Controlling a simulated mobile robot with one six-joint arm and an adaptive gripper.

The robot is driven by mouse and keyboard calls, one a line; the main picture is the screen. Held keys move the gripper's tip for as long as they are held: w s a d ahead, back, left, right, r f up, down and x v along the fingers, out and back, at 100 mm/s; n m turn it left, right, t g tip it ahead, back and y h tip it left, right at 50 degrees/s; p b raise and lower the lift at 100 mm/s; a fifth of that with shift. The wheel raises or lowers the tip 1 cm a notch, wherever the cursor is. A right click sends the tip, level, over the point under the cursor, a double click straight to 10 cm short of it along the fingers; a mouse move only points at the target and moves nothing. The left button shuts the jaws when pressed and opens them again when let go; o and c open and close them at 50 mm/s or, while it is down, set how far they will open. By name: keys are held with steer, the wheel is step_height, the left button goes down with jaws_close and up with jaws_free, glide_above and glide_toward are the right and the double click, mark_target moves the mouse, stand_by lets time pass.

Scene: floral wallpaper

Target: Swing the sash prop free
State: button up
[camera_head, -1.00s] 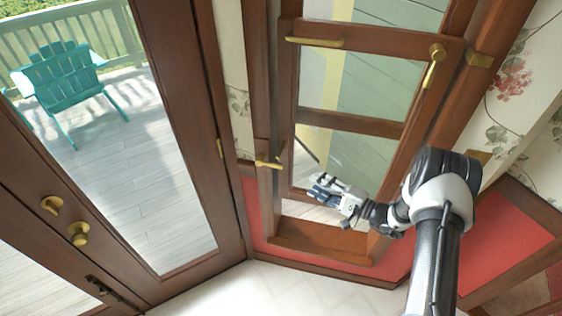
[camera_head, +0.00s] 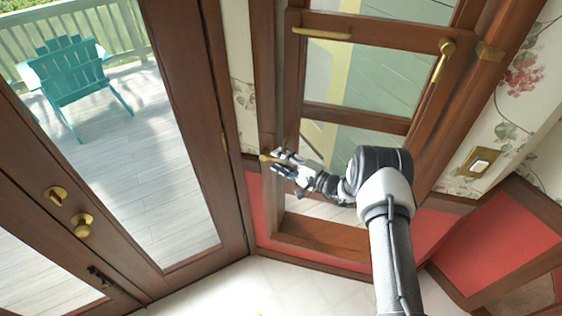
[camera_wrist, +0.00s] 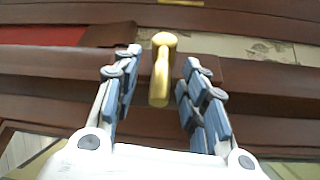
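A short brass lever (camera_head: 265,157) sits on the left jamb of the window, at about mid height; I take it for the sash prop. My gripper (camera_head: 279,165) is right beside it, reaching from the right. In the wrist view the lever (camera_wrist: 160,82) stands between the two spread blue-grey fingers of my gripper (camera_wrist: 161,62), with a gap on each side. The gripper is open and not closed on it. In the head view the gripper partly hides the lever. The wooden window sash (camera_head: 360,117) is behind my arm.
A glazed door (camera_head: 165,150) with a brass knob (camera_head: 82,226) stands at left. A switch plate (camera_head: 478,162) is on the right wall.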

steer(key=shift+a, duration=0.1)
steer(key=shift+c, duration=0.4)
jaws_close()
stand_by(0.4)
